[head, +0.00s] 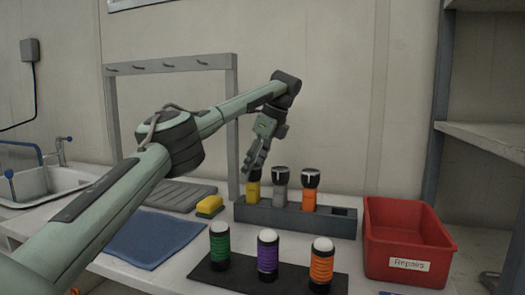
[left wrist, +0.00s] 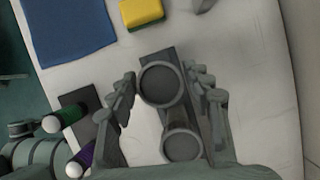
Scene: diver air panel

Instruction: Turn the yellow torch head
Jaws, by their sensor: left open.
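The yellow torch (head: 253,191) stands upright at the left end of a grey rack (head: 290,220). Its dark head is partly hidden by my left gripper (head: 250,166) in the head view. In the left wrist view, the round dark head of the yellow torch (left wrist: 160,84) lies between the spread fingers of my left gripper (left wrist: 161,80), with a gap on each side. The fingers are open and point down; I cannot tell their exact height against the head. My right gripper is in neither view.
A grey torch (head: 280,190) stands close beside it, then an orange torch (head: 309,190) and an empty slot. In front, a dark mat (head: 225,279) holds three white-topped torches. A yellow sponge (head: 209,206) lies left, a red bin (head: 407,243) right.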

